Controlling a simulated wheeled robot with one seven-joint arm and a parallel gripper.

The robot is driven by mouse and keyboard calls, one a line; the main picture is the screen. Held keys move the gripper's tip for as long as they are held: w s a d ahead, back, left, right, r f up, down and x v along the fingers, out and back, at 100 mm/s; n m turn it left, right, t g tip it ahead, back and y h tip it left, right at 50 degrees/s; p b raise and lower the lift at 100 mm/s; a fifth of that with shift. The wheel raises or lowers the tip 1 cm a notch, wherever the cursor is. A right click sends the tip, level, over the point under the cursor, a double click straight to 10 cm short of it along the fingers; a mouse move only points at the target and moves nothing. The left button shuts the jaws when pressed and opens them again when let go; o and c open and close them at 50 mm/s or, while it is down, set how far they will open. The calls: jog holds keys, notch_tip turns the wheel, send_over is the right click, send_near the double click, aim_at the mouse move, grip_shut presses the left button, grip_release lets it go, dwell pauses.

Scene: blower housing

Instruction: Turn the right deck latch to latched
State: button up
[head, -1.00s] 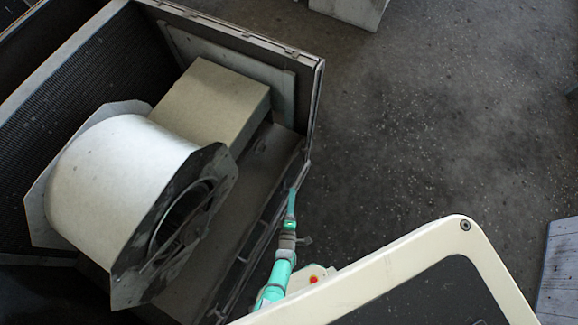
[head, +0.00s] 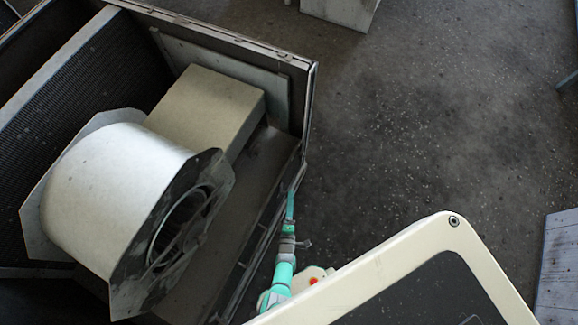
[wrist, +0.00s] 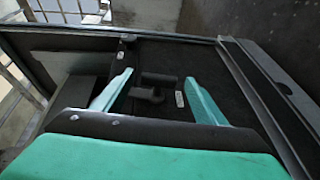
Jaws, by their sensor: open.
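My gripper (head: 290,205) is at the right edge of the blower housing (head: 308,110) in the head view. In the wrist view my gripper (wrist: 159,77) has its two teal fingers spread wide, with nothing held. A dark latch-like handle (wrist: 150,94) shows between the fingers on a dark panel, apart from both. It has a crossbar and a short, bent lower part. I take it for the right deck latch, but its setting is hard to tell. The head view does not show this handle clearly.
A white blower drum (head: 110,195) and a beige box (head: 208,108) sit inside the housing. A small pale label (wrist: 180,98) is right of the handle. A raised rail (wrist: 265,90) runs along the panel's right side. Open floor (head: 420,120) lies right of the housing.

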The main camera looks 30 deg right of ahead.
jog(key=shift+a, duration=0.25)
jog(key=v, duration=1)
jog(key=shift+s, duration=0.35)
jog(key=shift+r, duration=0.1)
